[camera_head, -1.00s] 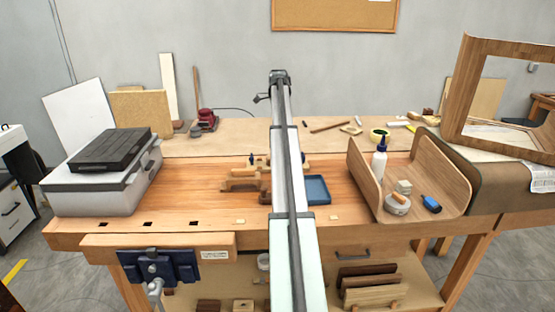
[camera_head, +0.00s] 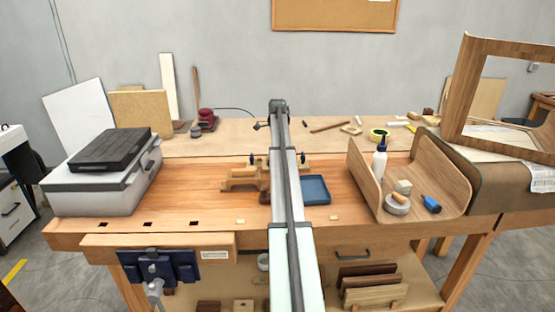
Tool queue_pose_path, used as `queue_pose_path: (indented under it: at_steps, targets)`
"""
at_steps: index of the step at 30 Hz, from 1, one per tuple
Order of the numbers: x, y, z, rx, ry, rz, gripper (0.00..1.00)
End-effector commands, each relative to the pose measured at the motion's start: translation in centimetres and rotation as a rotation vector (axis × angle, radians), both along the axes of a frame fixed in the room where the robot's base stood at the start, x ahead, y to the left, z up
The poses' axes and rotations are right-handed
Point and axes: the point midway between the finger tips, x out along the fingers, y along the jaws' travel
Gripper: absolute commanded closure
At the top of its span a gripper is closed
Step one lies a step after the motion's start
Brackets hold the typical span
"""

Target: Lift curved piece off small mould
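I cannot make out a separate curved piece on the mould. My arm's far end is a dark joint above and beyond the mould in the picture. My gripper's fingers do not show.
A blue tray (camera_head: 315,190) lies close right of my arm. A large curved wooden piece (camera_head: 455,190) holds a glue bottle (camera_head: 379,160), a tape roll and a blue-handled tool. A grey machine (camera_head: 95,195) stands at left. The bench between machine and mould is mostly clear.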

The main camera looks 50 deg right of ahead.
Motion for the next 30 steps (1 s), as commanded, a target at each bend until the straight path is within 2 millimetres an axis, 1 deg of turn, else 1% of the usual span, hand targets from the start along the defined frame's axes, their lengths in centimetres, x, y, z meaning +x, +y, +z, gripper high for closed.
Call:
queue_pose_path:
  at_steps: [2, 8, 26, 30]
  targets:
    - [-0.02, 0.01, -0.35, -0.001, -0.001, 0.000, 0.17]
    - [0.01, -0.03, -0.35, -0.001, -0.001, 0.000, 0.18]
    - [0.01, -0.02, -0.34, -0.001, -0.001, 0.000, 0.75]
    - [0.01, -0.02, -0.34, -0.001, -0.001, 0.000, 0.77]
